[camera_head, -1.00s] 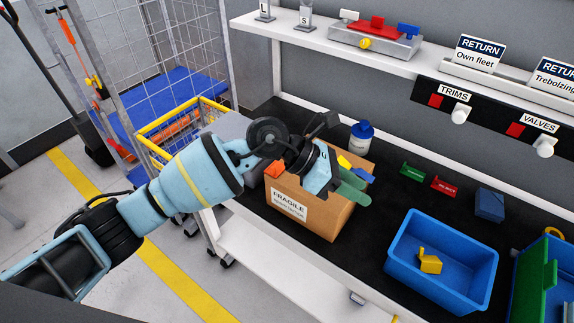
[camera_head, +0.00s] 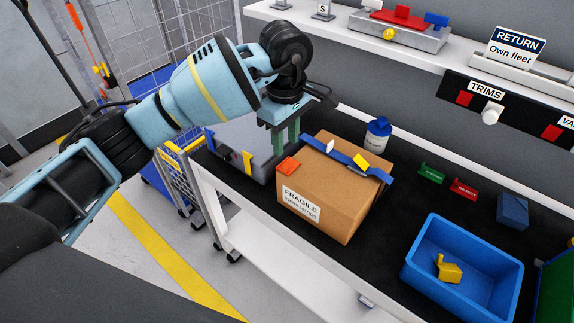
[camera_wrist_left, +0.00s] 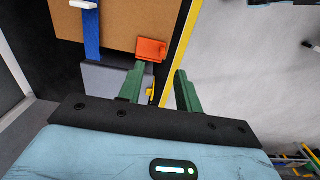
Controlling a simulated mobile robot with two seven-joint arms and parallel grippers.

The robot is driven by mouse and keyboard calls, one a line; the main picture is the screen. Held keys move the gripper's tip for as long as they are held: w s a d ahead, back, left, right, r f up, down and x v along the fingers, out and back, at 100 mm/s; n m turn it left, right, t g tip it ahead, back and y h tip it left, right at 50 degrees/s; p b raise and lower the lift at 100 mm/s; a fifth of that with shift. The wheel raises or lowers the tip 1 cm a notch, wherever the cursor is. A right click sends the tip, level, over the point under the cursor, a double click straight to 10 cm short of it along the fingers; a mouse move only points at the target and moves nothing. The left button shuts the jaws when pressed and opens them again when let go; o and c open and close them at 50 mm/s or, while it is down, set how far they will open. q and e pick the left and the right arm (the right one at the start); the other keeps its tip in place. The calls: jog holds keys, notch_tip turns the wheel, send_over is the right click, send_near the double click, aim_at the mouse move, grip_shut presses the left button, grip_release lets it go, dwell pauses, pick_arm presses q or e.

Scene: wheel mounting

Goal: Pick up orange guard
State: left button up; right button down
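The orange guard (camera_head: 288,166) is a small bright orange piece at the left edge of the cardboard box's top. It also shows in the left wrist view (camera_wrist_left: 150,49), just beyond the fingertips, nearer the left finger. My left gripper (camera_head: 286,142) points down with its green fingers behind the box's left end, close to the guard in the picture. In the left wrist view its two fingers (camera_wrist_left: 160,76) stand apart with nothing held between them. I cannot tell whether the left finger touches the guard. My right gripper is in neither view.
The cardboard box (camera_head: 325,205), marked FRAGILE, stands on the black bench top with a blue strip (camera_head: 376,172) across it. A grey case (camera_head: 238,132) is at its left. A white bottle (camera_head: 376,140) stands behind, and a blue bin (camera_head: 428,283) is at the right.

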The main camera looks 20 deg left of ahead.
aim_at(284, 164)
pick_arm(q)
jog(key=shift+s+a+f+p, duration=0.1)
jog(key=shift+f+p, duration=0.1)
jog(key=shift+f, duration=1.45)
jog(key=shift+s+a+f+p, duration=0.1)
jog(key=shift+f+p, duration=0.1)
jog(key=shift+f, duration=1.4)
jog(key=shift+c, duration=0.4)
grip_shut()
